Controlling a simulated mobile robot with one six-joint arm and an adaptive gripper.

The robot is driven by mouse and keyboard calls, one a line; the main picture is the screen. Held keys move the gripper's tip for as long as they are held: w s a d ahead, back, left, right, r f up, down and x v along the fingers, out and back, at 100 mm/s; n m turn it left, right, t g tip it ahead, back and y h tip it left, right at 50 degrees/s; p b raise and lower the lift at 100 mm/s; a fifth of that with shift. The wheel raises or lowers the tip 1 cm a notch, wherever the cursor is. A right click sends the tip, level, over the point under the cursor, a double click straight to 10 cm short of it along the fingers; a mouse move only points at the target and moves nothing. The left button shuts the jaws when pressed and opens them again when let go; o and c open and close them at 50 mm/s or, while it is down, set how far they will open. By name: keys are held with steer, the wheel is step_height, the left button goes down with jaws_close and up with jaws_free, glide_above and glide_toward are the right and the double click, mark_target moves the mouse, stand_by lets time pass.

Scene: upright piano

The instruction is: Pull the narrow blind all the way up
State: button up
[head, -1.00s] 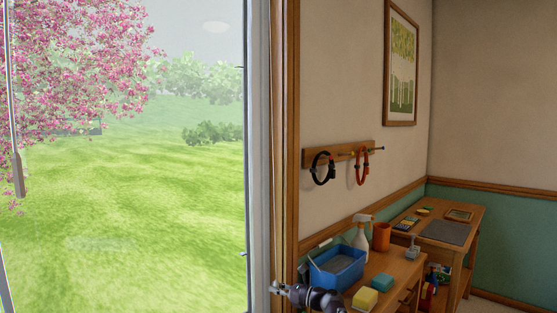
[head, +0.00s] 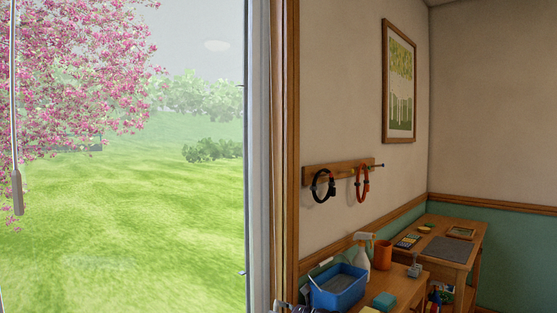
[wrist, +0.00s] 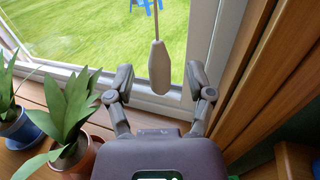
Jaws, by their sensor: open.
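A pull cord with a pale tapered handle (wrist: 160,68) hangs upright in front of the window in the wrist view. My gripper (wrist: 160,84) is open, with one finger on each side of this handle. Gaps show between handle and fingers; whether the handle is level with the fingertips or beyond them is unclear. In the head view a cord with a grey-brown handle (head: 17,192) hangs at the far left of the window; I cannot tell whether it is the same one. Only a small dark piece of my arm shows at the bottom edge there. No blind fabric is in view.
Potted plants (wrist: 70,115) stand on the wooden sill, left of my gripper. A wooden window frame (wrist: 265,75) rises close on the right. A side table with a blue tub (head: 338,290), a spray bottle (head: 361,252) and an orange cup (head: 383,254) stands right of the window.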

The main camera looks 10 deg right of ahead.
steer(key=shift+v, duration=2.2)
steer(key=shift+s+d, duration=0.1)
steer(key=v, duration=1.1)
steer(key=shift+s+d, duration=0.25)
steer(key=s+a+f+n+g+h, duration=0.85)
steer(key=s+a+f+n, duration=0.5)
steer(key=f+n, duration=0.2)
steer(key=s+f+n+g+h, duration=0.25)
steer(key=s+n+h, duration=0.4)
steer(key=n, duration=0.35)
step_height(320, 180, up, 27)
steer(key=d+p, duration=0.1)
steer(key=p, duration=2.6)
steer(key=shift+s, duration=0.25)
